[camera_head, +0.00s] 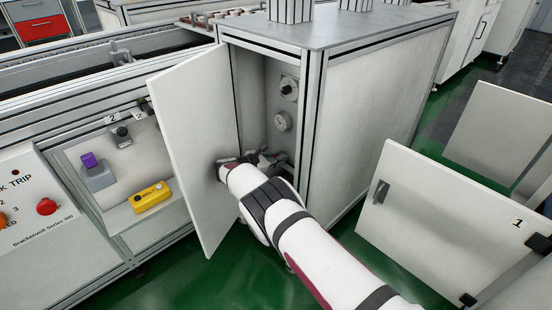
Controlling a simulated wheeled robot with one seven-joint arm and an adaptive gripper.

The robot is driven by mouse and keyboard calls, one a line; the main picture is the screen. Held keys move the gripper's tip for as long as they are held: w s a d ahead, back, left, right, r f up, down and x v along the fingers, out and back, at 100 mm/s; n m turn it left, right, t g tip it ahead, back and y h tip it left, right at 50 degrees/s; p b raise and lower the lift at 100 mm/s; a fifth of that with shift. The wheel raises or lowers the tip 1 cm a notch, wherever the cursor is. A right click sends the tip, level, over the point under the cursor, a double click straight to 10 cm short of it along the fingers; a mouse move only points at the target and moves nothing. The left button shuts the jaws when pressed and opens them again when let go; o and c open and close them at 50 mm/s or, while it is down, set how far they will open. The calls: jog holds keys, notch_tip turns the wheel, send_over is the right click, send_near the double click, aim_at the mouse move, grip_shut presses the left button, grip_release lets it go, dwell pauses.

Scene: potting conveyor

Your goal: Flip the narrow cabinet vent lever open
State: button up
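The narrow cabinet (375,110) stands in the middle with its tall white door (195,145) swung open to the left. Inside on its back wall are a dark round knob (289,88) and, below it, a pale round dial or knob (283,122). My arm reaches in from the lower right. My gripper (264,160) is at the cabinet opening, low down, below the dial and beside the door's inner face. Grey and dark parts there blend with its fingers, so I cannot pick out the vent lever or tell whether the fingers touch anything.
At left, a panel has a red button (47,206); beside it, a recess holds a purple-topped switch (91,161) and a yellow box (151,197). A white panel marked 1 (440,225) stands open at right. Green floor (190,285) shows below the cabinet.

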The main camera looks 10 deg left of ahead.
aim_at(276, 155)
jog(key=shift+o, duration=0.8)
notch_tip(276, 155, up, 10)
jog(key=shift+r, duration=0.1)
